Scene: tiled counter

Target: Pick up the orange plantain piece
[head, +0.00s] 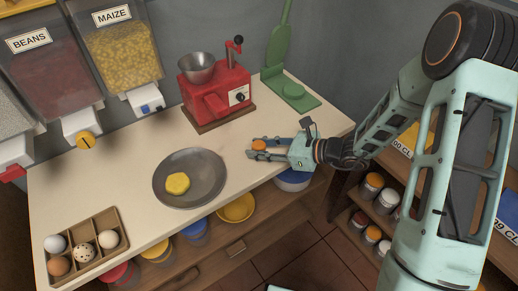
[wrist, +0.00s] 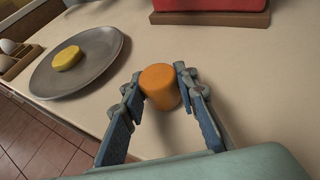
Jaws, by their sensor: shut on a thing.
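The orange plantain piece (wrist: 161,86) is a short, upright cylinder between my fingers in the wrist view. It shows small in the head view (head: 259,145), at the tips of my gripper (head: 254,149). My gripper, also in the wrist view (wrist: 158,87), is shut on the piece, with a finger on each side of it. It is at or just above the pale counter (head: 130,150); I cannot tell whether the piece touches the counter.
A grey plate (head: 205,188) with a yellow piece (head: 177,184) is left of my gripper. A red grinder (head: 222,97) and a green press (head: 290,88) stand behind. An egg tray (head: 95,227) is at the front left. Bowls and jars sit below the counter.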

